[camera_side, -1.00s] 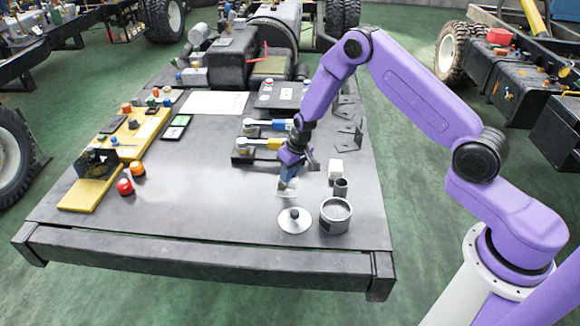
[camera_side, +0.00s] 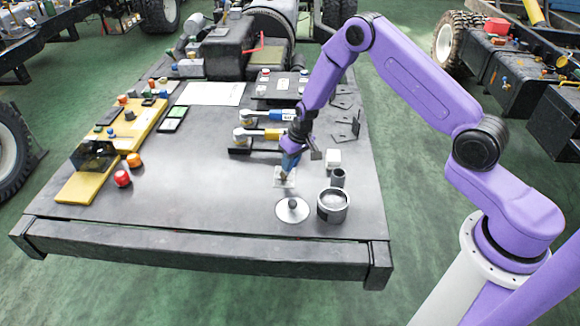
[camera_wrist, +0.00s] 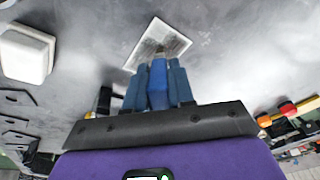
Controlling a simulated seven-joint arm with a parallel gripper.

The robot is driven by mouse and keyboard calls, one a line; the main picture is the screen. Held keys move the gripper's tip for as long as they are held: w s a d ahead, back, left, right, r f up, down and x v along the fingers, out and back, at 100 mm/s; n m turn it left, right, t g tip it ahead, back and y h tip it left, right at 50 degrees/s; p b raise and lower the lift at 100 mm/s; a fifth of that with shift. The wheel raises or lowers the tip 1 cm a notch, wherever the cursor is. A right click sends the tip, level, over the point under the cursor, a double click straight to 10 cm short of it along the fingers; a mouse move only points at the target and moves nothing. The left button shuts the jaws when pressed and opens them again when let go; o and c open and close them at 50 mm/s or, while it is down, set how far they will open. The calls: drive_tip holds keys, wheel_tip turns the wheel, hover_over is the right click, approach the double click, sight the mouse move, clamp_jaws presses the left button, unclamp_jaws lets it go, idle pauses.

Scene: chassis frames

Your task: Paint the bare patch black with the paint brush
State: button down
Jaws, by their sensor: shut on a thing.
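My gripper (camera_side: 290,158) points down over the table, shut on the paint brush. The brush has a blue handle (camera_wrist: 158,82) between the two blue fingers in the wrist view. The bare patch (camera_wrist: 165,40) is a pale square on the dark table with greyish marks inside; it also shows under the brush in the side view (camera_side: 289,182). The brush tip is at the near edge of the patch in the wrist view; I cannot tell whether it touches. An open grey paint can (camera_side: 333,206) stands to the right, with its round lid (camera_side: 290,211) beside it.
A white block (camera_side: 333,158) and a small dark cup (camera_side: 338,178) stand right of the patch. A yellow board (camera_side: 80,188) and red and orange knobs lie at left. The middle-left table is clear.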

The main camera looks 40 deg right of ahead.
drive_tip(key=shift+w+d, duration=2.15)
drive_tip(key=shift+d, duration=0.1)
drive_tip(key=shift+s+d, duration=0.3)
drive_tip(key=shift+s, duration=0.3)
drive_tip(key=shift+s+a, duration=3.45)
drive_tip(key=shift+a, duration=0.05)
drive_tip(key=w+v, duration=0.1)
drive_tip(key=v, duration=0.6)
drive_tip(key=shift+w+a+r, duration=0.25)
drive_tip(key=shift+a+r, duration=0.1)
drive_tip(key=shift+r, duration=0.25)
drive_tip(key=w+d+r, duration=0.4)
drive_tip(key=w+d, duration=0.1)
drive_tip(key=w, duration=0.4)
drive_tip(key=shift+s+d+x, duration=0.1)
drive_tip(key=shift+s+x, duration=0.05)
drive_tip(key=shift+x, duration=0.7)
drive_tip(key=shift+s+d+x, duration=0.15)
drive_tip(key=shift+x, duration=0.65)
drive_tip(key=shift+s+d+x, duration=0.1)
drive_tip(key=shift+x, duration=0.75)
